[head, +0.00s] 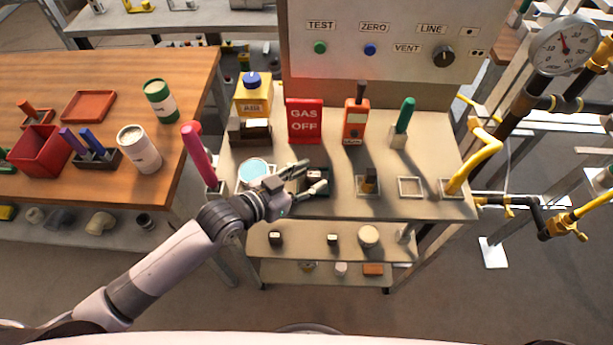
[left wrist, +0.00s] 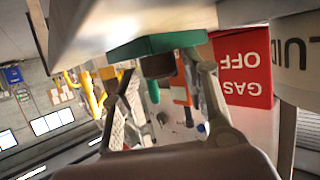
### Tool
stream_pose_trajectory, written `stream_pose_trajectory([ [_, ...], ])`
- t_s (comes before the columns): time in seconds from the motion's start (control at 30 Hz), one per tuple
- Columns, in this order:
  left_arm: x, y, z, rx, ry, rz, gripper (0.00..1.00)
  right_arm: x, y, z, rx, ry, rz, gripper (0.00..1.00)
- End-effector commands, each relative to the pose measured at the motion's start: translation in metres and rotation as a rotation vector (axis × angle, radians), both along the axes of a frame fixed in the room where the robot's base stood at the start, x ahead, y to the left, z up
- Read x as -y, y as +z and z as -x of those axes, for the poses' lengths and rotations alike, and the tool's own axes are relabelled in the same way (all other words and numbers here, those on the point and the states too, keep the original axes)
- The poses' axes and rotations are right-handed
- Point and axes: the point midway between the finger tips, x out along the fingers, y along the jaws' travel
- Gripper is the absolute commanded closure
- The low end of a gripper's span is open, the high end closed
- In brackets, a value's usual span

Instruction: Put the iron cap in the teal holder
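The teal holder (head: 325,193) stands near the front edge of the workbench, partly hidden by my left gripper (head: 314,176). In the left wrist view, which is upside down, the teal holder (left wrist: 185,39) shows as a green-teal base on the bench. A dark brown-grey piece, apparently the iron cap (left wrist: 158,67), sticks up from the holder. It looks to be in it, but I cannot tell how deep. The fingers are spread on either side of the cap, with visible gaps. In the head view the cap cannot be made out clearly. My right gripper is not in view.
A red GAS OFF sign (head: 305,121) stands behind the holder. A round light-blue-topped container (head: 254,172) is close on the left, with a tall pink-red handle (head: 198,150) beyond it. A square holder with a brown block (head: 369,184) and an empty square frame (head: 410,187) stand right.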

Motion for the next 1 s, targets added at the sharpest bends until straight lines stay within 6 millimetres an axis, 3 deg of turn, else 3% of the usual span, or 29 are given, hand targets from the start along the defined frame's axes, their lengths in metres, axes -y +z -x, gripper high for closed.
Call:
stream_pose_trajectory([
  [0.27,-0.001,0.004,0.0,0.001,0.001,-0.001,0.58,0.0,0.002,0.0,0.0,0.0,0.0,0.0],
  [0.73,-0.06,0.032,0.061,-0.002,-0.002,-0.004,0.58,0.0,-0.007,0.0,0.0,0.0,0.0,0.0],
  [1.0,-0.079,0.043,0.079,0.0,0.001,-0.001,0.58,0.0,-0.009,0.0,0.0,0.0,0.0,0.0],
])
